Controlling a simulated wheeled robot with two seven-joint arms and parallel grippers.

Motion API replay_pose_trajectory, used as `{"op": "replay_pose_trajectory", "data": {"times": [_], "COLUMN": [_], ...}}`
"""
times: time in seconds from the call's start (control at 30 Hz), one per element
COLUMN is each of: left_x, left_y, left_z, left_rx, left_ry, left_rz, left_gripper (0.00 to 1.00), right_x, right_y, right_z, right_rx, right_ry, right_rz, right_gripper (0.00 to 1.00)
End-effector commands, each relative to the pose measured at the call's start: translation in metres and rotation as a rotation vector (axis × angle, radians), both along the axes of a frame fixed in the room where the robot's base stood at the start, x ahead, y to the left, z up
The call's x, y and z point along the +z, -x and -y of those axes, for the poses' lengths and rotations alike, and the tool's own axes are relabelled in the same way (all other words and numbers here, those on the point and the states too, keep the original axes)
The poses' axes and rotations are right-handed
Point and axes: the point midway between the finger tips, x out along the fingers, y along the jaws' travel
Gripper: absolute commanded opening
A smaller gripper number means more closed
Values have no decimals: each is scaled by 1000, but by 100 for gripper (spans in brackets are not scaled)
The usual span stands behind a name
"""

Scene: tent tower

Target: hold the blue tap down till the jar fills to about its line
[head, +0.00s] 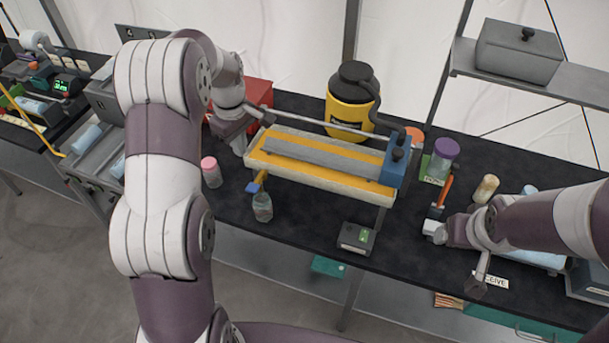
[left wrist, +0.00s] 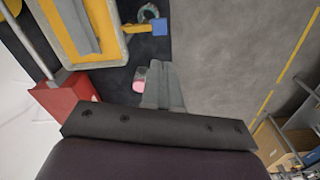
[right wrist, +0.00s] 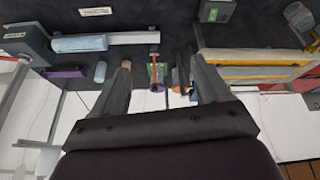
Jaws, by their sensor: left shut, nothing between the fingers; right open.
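The blue tap (head: 253,187) is a small blue block on a yellow stem at the front left corner of the yellow-edged trough (head: 318,183). It also shows at the top of the left wrist view (left wrist: 159,27). A clear jar (head: 263,208) stands upright on the black bench just below the tap. Its line and water level are too small to tell. My left gripper (head: 238,148) is shut and empty behind and left of the tap, apart from it; its closed fingers show in the left wrist view (left wrist: 162,68). My right gripper (head: 457,260) is open and empty at the right.
A pink-lidded jar (head: 210,172) stands left of the tap, near my left fingers in the left wrist view (left wrist: 140,78). A red box (head: 258,93) and yellow drum (head: 352,105) stand behind. A small scale-like device (head: 357,237) sits at the front edge. Bench between jar and device is clear.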

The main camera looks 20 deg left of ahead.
Motion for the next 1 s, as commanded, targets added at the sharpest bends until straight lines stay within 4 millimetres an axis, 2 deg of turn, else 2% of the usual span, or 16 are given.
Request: {"op": "replay_pose_trajectory", "data": {"times": [0.03, 0.1, 0.2, 0.6, 0.77, 1.0], "left_x": [3, 10, 11, 8, -17, -72], "left_y": [-5, -7, -1, 0, 0, 0], "left_z": [-1, -1, 0, 1, 1, 1], "left_rx": [63, 151, 255, 297, 296, 295], "left_ry": [1, 5, 12, 13, 13, 13], "left_rz": [4, -1, -27, -30, -30, -29], "left_gripper": [0, 0, 0, 0, 0, 0], "right_x": [-10, -18, -22, -25, -49, -98], "right_y": [19, 44, 63, 65, 65, 64], "right_z": [0, -1, -4, -3, -3, -3], "right_rx": [-33, -66, -74, -62, -62, -62], "right_ry": [-13, -31, -41, -35, -35, -35], "right_rz": [-81, -188, -283, -293, -292, -292], "right_gripper": [76, 76, 76, 76, 76, 76]}}
